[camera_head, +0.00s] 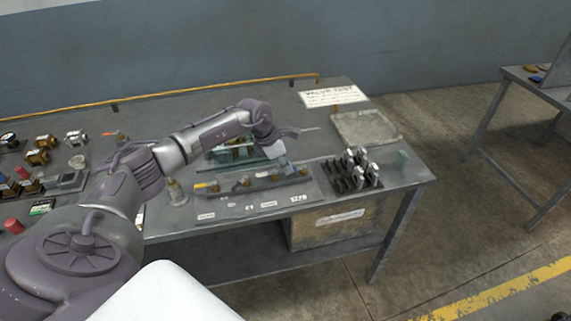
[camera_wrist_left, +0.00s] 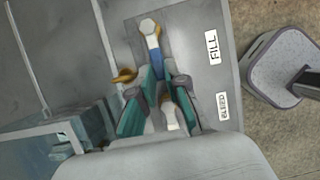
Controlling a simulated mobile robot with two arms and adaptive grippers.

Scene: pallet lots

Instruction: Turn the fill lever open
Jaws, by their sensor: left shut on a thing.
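The fill lever (camera_wrist_left: 154,58), with a blue grip and a pale rounded end, lies beside the FILL label (camera_wrist_left: 212,47) in the left wrist view. My left gripper (camera_wrist_left: 160,88) is shut on it, its teal pads on either side of the blue part. In the head view my left gripper (camera_head: 287,170) reaches down to the right part of the valve fixture (camera_head: 230,189) on the table, where the arm and gripper hide the lever. A BLEED label (camera_wrist_left: 222,107) sits farther along the fixture plate. My right gripper is not in view.
A rack of dark and silver parts (camera_head: 353,172) stands close right of the fixture. Behind it are a shallow tray (camera_head: 367,127) and a valve test sign (camera_head: 334,96). A small brass knob (camera_wrist_left: 124,75) sits near the lever. Brass fittings (camera_head: 38,157) stand at the left.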

